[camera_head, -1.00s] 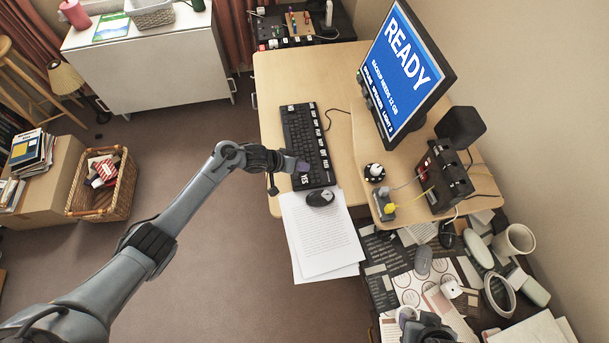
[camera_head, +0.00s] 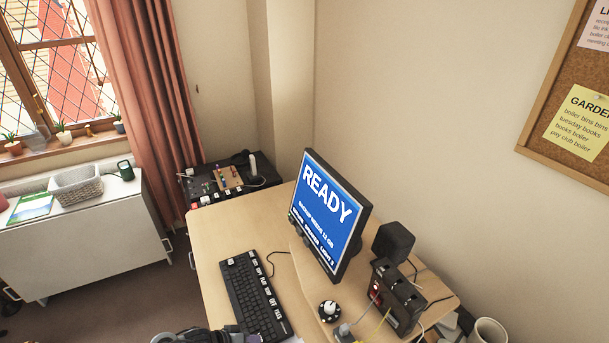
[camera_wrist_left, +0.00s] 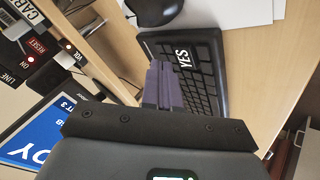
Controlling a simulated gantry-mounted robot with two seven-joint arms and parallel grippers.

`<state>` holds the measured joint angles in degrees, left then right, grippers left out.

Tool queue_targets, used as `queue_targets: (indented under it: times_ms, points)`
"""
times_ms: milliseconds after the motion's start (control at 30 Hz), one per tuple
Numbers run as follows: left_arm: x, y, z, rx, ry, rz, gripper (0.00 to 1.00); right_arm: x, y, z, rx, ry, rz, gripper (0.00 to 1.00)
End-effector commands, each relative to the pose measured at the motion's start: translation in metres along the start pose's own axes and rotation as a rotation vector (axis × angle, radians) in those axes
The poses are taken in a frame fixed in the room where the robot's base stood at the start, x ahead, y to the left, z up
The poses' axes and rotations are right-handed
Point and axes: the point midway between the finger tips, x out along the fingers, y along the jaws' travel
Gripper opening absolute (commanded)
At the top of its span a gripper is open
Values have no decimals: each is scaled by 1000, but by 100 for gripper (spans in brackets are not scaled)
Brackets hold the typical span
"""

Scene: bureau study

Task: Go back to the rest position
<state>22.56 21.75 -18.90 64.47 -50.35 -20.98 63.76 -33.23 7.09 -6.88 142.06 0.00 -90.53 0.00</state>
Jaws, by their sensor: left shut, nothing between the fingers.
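My left gripper (camera_head: 250,337) is at the bottom edge of the head view, beside the near end of the black keyboard (camera_head: 248,290). In the left wrist view its purple fingers (camera_wrist_left: 165,84) are pressed together with nothing between them. They appear in front of the keyboard (camera_wrist_left: 205,85), near the key marked YES; whether they touch it I cannot tell. The left forearm is mostly cut off below the head view. My right gripper is not in view.
The monitor (camera_head: 325,215) reads READY and stands on the desk (camera_head: 225,225). The wrist view shows a mouse (camera_wrist_left: 155,10).

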Motion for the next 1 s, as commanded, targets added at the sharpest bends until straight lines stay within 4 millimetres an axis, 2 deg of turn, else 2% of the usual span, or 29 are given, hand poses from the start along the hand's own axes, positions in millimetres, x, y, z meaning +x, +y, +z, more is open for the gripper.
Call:
queue_targets:
  times_ms: [100, 167, 200, 300, 400, 467, 567, 800, 900, 1000]
  points:
    - [8, 2, 64, -57, -78, 10, 0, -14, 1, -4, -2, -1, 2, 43]
    - [8, 14, 103, -84, -114, 31, 0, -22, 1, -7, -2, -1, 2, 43]
    - [7, 27, 126, -103, -124, 49, 0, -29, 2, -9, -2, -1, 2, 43]
    - [-5, 61, 169, -143, -117, 58, 0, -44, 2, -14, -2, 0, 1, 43]
    - [-29, 91, 194, -142, -86, 15, 0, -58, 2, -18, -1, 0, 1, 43]
    - [-50, 105, 201, -127, -60, -33, 0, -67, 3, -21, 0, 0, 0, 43]
    - [-93, 121, 200, -92, -22, -137, 0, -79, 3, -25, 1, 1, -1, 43]
    - [-220, 135, 168, -5, -5, -406, 0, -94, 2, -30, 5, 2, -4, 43]
    - [-268, 138, 147, 43, -21, -482, 0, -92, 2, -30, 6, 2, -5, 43]
    - [-300, 141, 143, 97, -80, -524, 0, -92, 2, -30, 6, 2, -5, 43]
